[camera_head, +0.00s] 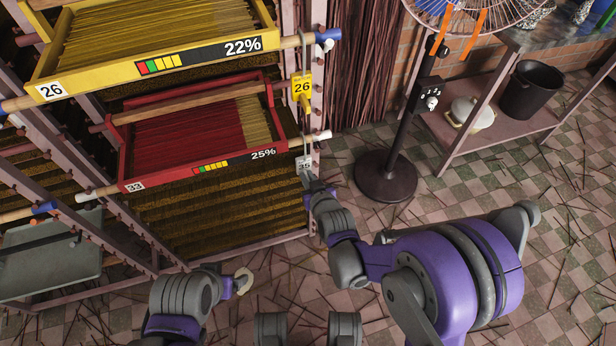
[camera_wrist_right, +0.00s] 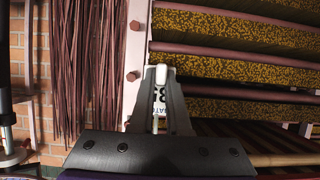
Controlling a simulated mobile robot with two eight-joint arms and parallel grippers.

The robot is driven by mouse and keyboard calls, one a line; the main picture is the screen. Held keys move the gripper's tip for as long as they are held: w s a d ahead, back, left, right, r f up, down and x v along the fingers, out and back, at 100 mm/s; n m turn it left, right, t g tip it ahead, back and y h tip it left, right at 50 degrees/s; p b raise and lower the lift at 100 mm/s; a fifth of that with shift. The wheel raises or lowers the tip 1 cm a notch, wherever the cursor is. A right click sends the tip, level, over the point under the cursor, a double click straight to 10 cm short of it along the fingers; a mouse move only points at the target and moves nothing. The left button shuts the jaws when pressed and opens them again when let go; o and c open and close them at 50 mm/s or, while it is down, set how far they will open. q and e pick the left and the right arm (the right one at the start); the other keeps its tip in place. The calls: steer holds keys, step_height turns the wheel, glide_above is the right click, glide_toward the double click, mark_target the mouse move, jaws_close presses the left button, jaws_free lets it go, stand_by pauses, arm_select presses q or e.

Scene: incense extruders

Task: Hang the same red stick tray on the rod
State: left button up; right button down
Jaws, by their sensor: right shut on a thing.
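The red tray (camera_head: 122,160) holds red sticks, with some yellowish ones at its right end. It sits in the rack below a yellow tray, and its front shows 33 and 25%. A rod (camera_head: 317,136) with a white end sticks out at its right. My right gripper (camera_head: 306,180) is at the rack's right post, below that rod end. It is shut on a small white tag (camera_head: 304,162), which appears to read 35. The tag also shows between the fingers in the right wrist view (camera_wrist_right: 160,98), partly hidden. My left gripper (camera_head: 240,281) is low, beside a cream ring-shaped thing; its fingers are unclear.
The yellow tray (camera_head: 45,92), marked 26 and 22%, is above. A yellow tag (camera_head: 301,86) marked 26 hangs by the post. A fan stand (camera_head: 386,176) and a low shelf (camera_head: 480,150) with a black bucket (camera_head: 531,88) stand to the right. Loose sticks litter the floor.

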steer(key=c, duration=0.5)
jaws_free()
stand_by(0.3)
steer(key=s+d+b, duration=0.2)
steer(key=s, duration=0.6)
steer(key=shift+s+d, duration=0.3)
steer(key=shift+d, duration=0.1)
stand_by(0.5)
